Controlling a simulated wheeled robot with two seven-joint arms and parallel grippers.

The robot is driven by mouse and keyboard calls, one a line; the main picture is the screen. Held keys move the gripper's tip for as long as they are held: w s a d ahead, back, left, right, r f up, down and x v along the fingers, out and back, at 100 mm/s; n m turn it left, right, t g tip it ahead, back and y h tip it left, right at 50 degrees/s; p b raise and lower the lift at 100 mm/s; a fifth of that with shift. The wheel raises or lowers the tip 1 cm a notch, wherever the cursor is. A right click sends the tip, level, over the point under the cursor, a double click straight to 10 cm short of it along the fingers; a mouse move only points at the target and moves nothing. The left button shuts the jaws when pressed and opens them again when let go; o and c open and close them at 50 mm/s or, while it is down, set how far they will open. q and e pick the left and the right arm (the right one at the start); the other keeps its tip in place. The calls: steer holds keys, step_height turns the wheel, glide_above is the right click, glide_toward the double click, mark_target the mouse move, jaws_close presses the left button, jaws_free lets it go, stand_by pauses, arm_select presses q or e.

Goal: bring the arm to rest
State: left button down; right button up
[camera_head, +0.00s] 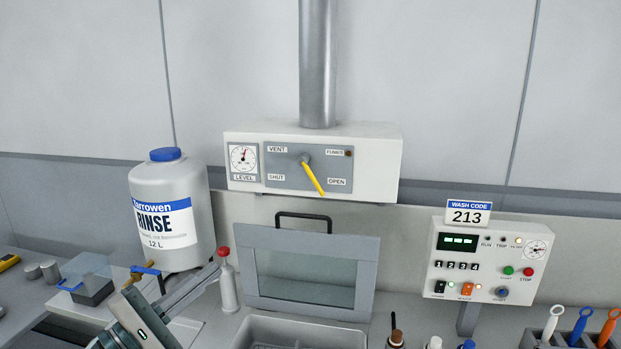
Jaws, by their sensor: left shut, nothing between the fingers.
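My left gripper (205,278) comes in at the lower left, its long grey fingers pointing up and to the right. The fingers are shut and hold nothing. The tips are just left of a white bottle with a red cap (228,285) and below the rinse jug; I cannot tell whether they touch the bottle. My right gripper is out of view.
A white rinse jug (150,200) with a blue cap stands behind my left gripper. A vent box (370,160) with a yellow lever, a framed lid (365,255) over a basin (340,330), and a control panel (510,245) stand to the right. Brushes and bottles line the lower right.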

arm_select(q)
steer(key=s+d+f+m+g+y, duration=0.25)
steer(key=s+f+m, duration=0.2)
steer(key=f, duration=0.85)
steer(key=s+d+f+m+g+y, duration=0.1)
steer(key=s+f+m+g+y, duration=0.3)
steer(key=f, duration=0.9)
steer(key=s+a+f+m+g+y, duration=0.35)
steer(key=s+f, duration=0.45)
steer(key=s, duration=0.4)
steer(key=s+a+f+m+g+y, duration=0.25)
steer(key=s+f+m, duration=0.25)
steer(key=s+f, duration=0.5)
steer(key=s+f+g+b, duration=0.1)
steer(key=s+f, duration=0.1)
steer(key=f, duration=1.2)
steer(key=s+f+b, duration=0.1)
steer(key=s+f, duration=0.1)
steer(key=f, duration=1.3)
steer(key=s+a+f, duration=0.2)
steer(key=s+f, duration=0.7)
steer(key=s+a+f+g+b, duration=0.1)
steer(key=s+a+f, duration=0.1)
steer(key=s+f, duration=0.7)
steer(key=shift+y, duration=0.45)
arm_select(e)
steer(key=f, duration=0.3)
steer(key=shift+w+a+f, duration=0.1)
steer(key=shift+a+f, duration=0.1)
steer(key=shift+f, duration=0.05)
